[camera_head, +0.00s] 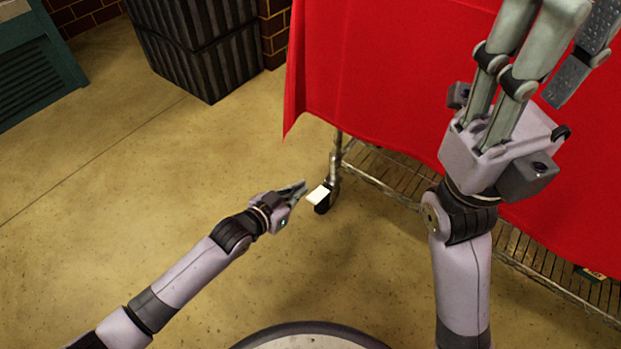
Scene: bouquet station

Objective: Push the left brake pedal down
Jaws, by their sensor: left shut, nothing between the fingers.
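The left brake pedal is a small cream-white tab (318,195) on the dark caster wheel (323,208) at the foot of the cart's near left leg. It looks tilted. My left gripper (303,187) is shut and empty, low over the floor just left of the pedal. Its fingertips point toward the caster; a narrow gap seems to lie between them and the pedal. My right gripper (545,70) is raised high in front of the cart, pointing up. Its upper end leaves the top of the picture, so its opening is unclear. No other brake pedal shows.
A red cloth (380,80) hangs over the cart, above a wire shelf (385,175). Dark ribbed bins (205,50) stand by the brick wall, and a teal cabinet (35,70) at upper left. The tan floor left of the cart is clear.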

